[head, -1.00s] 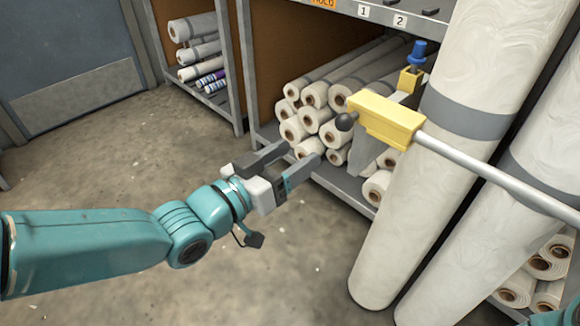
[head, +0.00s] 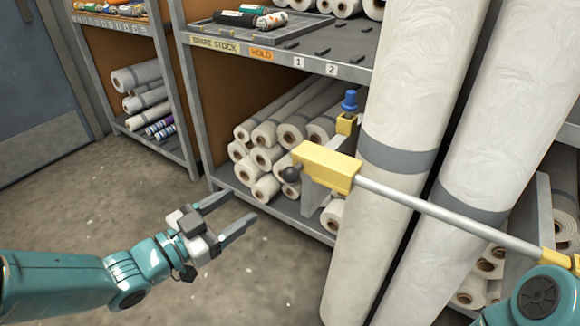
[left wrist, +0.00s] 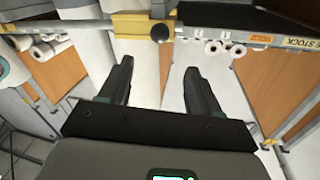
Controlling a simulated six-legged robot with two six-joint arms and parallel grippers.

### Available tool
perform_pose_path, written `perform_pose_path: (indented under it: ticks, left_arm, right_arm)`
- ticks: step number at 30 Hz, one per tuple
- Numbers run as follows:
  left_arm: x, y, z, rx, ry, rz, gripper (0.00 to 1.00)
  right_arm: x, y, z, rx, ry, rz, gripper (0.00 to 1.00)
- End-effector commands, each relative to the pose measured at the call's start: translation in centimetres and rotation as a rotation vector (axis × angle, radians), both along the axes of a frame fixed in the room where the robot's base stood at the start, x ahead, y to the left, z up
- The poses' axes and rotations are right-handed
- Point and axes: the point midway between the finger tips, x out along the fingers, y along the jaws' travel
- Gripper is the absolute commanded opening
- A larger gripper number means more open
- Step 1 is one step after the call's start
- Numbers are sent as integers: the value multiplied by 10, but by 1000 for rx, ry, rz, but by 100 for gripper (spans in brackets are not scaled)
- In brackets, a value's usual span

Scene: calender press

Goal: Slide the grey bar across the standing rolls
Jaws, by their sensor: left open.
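The grey bar (head: 440,212) runs across the front of two standing white rolls, the left roll (head: 412,95) and the right roll (head: 500,130), each with a grey band. Its left end carries a yellow block (head: 328,167) with a dark round knob (head: 292,174). A yellow piece (head: 556,259) at its right end is partly hidden by my right arm. My left gripper (head: 241,207) is open and empty, below and left of the knob and apart from it. In the left wrist view, the yellow block (left wrist: 131,25) and knob (left wrist: 160,33) lie beyond the open fingers (left wrist: 158,68). My right gripper is outside the view.
A blue knob (head: 349,101) on a yellow bracket stands behind the block. A shelf (head: 290,212) behind holds several lying rolls, with a tray (head: 262,30) on its upper level. A second rack (head: 120,25) stands at left. The floor (head: 110,205) at left is clear.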

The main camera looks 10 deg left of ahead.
Motion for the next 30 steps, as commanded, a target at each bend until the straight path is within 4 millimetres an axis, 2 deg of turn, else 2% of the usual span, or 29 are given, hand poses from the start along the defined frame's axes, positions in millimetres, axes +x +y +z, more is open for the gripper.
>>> perform_pose_path:
  ticks: [12, 18, 24, 30]
  left_arm:
    - [80, -57, -3, 0, -2, -6, 63]
    - [110, -76, -2, 0, 0, -4, 63]
    - [123, -84, -1, -1, 1, -2, 63]
    - [125, -85, -1, -1, 1, -1, 63]
  right_arm:
    - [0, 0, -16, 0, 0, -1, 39]
    - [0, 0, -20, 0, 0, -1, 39]
    - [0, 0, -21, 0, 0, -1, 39]
    - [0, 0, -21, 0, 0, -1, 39]
